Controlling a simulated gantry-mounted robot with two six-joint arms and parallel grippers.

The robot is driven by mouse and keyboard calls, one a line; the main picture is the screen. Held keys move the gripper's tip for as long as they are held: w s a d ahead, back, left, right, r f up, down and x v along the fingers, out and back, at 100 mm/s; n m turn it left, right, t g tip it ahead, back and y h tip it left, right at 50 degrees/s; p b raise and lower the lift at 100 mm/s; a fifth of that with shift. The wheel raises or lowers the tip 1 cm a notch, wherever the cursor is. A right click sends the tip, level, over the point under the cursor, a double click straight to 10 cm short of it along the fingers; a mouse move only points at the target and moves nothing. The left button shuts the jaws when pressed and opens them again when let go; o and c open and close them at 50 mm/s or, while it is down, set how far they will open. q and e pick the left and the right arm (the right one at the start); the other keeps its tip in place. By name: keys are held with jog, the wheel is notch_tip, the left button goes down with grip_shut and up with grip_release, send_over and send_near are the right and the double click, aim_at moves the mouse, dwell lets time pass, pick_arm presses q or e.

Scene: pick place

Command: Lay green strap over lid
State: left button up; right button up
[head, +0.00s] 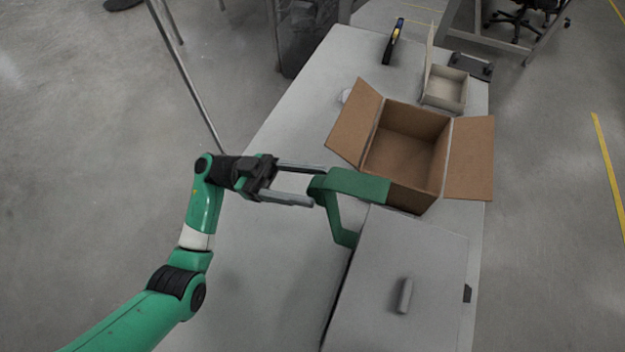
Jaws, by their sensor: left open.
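The green strap (358,185) is a bent band. Its upper part reaches right, in front of the cardboard box's near edge, and another part hangs down to the left of the lid's far left corner. The grey lid (435,255) is flat with a small raised handle (405,295), at the lower right. My left gripper (319,186) comes in from the left and is open. Its two fingertips are at the strap's left bend; whether they touch it I cannot tell. My right gripper is not in view.
An open cardboard box (405,150) with flaps spread stands beyond the strap. A small open pale box (444,90) and a dark yellow-marked tool (393,42) lie farther back. The light table (260,250) is clear on the left.

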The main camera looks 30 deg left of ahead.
pick_arm(q)
jog(key=shift+w+d+r, duration=0.1)
jog(key=shift+d+r, duration=0.2)
jog(key=shift+d, duration=0.35)
jog(key=shift+c, duration=0.3)
grip_shut()
dwell(0.6)
